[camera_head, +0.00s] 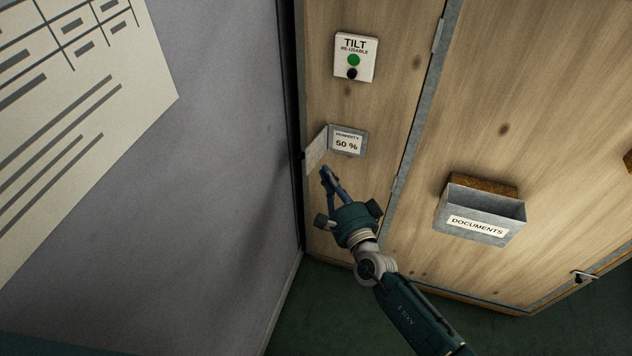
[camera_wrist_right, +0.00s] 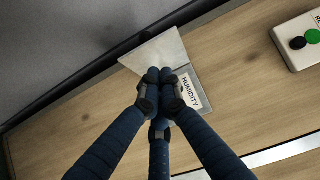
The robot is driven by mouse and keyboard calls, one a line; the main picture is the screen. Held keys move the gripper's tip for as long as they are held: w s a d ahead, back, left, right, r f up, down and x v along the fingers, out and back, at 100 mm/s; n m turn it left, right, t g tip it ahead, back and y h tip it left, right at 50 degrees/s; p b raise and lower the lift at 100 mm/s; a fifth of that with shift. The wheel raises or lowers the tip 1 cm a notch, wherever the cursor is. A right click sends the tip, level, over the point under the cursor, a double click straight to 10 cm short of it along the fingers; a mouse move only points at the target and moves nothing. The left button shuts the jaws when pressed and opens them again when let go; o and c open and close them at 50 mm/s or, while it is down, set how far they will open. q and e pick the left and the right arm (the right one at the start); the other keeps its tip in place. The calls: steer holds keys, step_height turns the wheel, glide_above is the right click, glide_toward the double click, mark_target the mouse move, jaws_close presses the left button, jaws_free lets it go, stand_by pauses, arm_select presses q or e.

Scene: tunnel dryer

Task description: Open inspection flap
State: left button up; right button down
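The inspection flap (camera_head: 316,151) is a small pale plate on the wooden wall in the head view. It stands swung out to the left, beside a grey-framed label (camera_head: 347,141) reading "HUMIDITY 50 %". In the wrist view the flap (camera_wrist_right: 158,52) is a light plate just beyond my fingertips, and the humidity label (camera_wrist_right: 189,92) is partly covered by the fingers. My right gripper (camera_head: 328,177) is just below the flap; its blue fingers (camera_wrist_right: 161,76) are closed together at the tips. I see nothing clearly held; contact with the flap cannot be told. My left gripper is not in view.
A white "TILT" box (camera_head: 355,58) with a green and a black button is above the label. A grey "DOCUMENTS" holder (camera_head: 480,213) sticks out at right. A grey wall (camera_head: 220,130) with a paper chart (camera_head: 70,90) stands close on the left.

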steer(key=s+a, duration=0.2)
steer(key=s, duration=0.7)
steer(key=s+d+f+m+g+h, duration=0.2)
steer(key=s+d+f+m, duration=0.25)
steer(key=f+m, duration=0.5)
steer(key=s+d+f+m+g+h, duration=0.25)
steer(key=d+f+m, duration=0.45)
steer(key=f, duration=0.4)
steer(key=s+d+f+m+g+h, duration=0.2)
steer(key=s+d+f+m, duration=0.2)
steer(key=f+m, duration=0.6)
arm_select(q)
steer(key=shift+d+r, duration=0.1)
arm_select(e)
steer(key=s+d+f+m+g, duration=0.3)
steer(key=s+f+m, duration=0.3)
steer(key=s+m, duration=0.4)
steer(key=s+d+f+m+g, duration=0.3)
steer(key=s+f+m, duration=0.3)
steer(key=s+m, duration=0.4)
steer(key=s+d+f+m+g, duration=0.3)
steer(key=s+d+f+m, duration=0.2)
steer(key=s+m, duration=0.5)
steer(key=s+f+h, duration=0.1)
steer(key=s, duration=0.3)
steer(key=shift+d+f, duration=0.15)
steer(key=shift+f, duration=0.15)
